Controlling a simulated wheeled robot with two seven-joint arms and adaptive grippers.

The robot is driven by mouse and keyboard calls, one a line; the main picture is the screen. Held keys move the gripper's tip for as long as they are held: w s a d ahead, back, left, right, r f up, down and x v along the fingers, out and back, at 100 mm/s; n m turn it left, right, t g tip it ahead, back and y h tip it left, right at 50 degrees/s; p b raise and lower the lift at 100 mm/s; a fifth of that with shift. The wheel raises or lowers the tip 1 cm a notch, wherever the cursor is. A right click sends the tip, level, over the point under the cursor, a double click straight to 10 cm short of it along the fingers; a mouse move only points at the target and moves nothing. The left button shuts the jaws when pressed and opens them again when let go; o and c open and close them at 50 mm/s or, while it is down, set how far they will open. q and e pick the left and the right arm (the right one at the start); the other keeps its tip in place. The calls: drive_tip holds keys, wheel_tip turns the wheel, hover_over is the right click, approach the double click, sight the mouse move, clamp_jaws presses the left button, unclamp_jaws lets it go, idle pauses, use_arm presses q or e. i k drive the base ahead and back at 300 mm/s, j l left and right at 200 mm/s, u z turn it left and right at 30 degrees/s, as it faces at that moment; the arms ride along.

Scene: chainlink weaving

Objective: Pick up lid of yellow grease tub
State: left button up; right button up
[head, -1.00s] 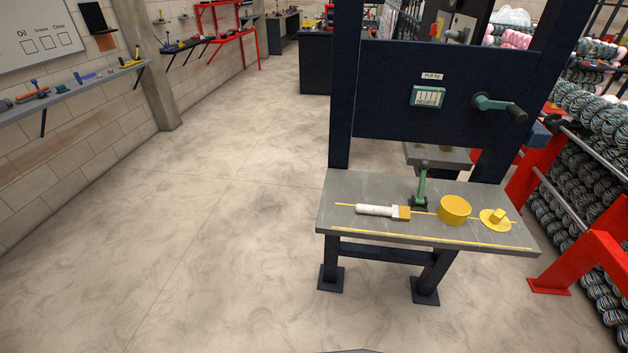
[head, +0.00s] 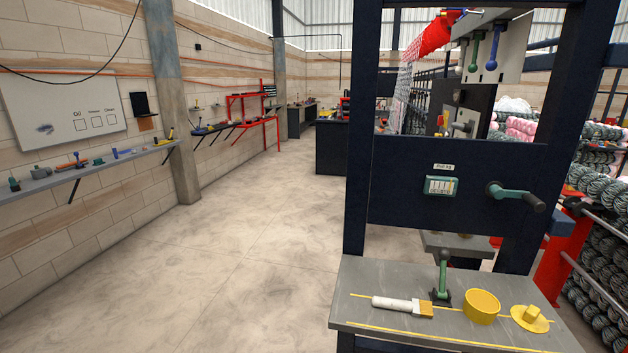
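The yellow lid (head: 531,318) lies flat on the grey bench (head: 385,282) near its right end. It is a round disc with a block-shaped knob on top. The yellow grease tub (head: 482,307) stands just left of the lid, apart from it, and looks open at the top. Neither of my grippers shows in the head view.
A brush (head: 403,306) with a white handle lies left of the tub. A green lever (head: 443,280) stands behind them. A dark blue frame with a panel (head: 410,190) rises behind the bench. Open floor (head: 220,285) lies to the left.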

sight(530, 319)
drive_tip(key=z, duration=1.3)
